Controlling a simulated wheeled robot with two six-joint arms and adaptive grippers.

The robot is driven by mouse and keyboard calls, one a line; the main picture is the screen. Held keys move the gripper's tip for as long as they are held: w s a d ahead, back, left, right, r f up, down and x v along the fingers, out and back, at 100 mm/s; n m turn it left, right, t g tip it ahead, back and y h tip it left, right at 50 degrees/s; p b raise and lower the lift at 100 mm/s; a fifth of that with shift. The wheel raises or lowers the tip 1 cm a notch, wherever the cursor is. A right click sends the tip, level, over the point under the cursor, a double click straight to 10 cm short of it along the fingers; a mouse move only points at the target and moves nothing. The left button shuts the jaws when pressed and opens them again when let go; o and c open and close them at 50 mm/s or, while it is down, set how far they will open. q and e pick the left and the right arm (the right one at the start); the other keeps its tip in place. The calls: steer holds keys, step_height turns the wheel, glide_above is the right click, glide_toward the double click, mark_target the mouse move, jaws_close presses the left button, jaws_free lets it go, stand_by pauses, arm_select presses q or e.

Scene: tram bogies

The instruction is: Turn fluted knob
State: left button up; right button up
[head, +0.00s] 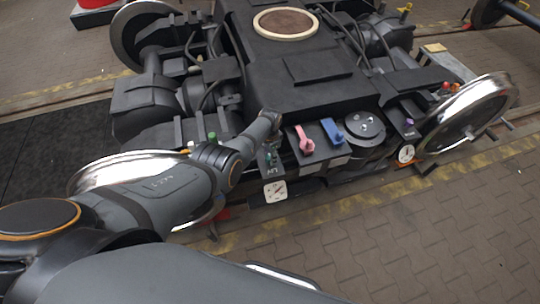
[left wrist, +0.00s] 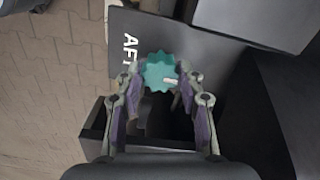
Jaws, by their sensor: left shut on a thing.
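The fluted knob (left wrist: 160,72) is teal with a scalloped rim and a short white mark on its face. In the left wrist view it sits between the two fingertips of my left gripper (left wrist: 160,80), which is shut on it. Dark lettering panel lies behind it, partly covered by a finger. In the head view my left gripper (head: 268,150) reaches down to the left end of the bogie's front panel, and the knob is mostly hidden there. My right gripper is in neither view.
Right of my left gripper are a pink lever (head: 305,142), a blue lever (head: 332,132) and a round black disc (head: 365,125). A white gauge (head: 275,191) is below the gripper, another (head: 405,153) further right. Shiny wheels (head: 468,112) flank the bogie. The paved floor in front is clear.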

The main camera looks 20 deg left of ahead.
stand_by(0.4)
arm_select(q)
steer(key=o, duration=1.2)
step_height(320, 180, up, 12)
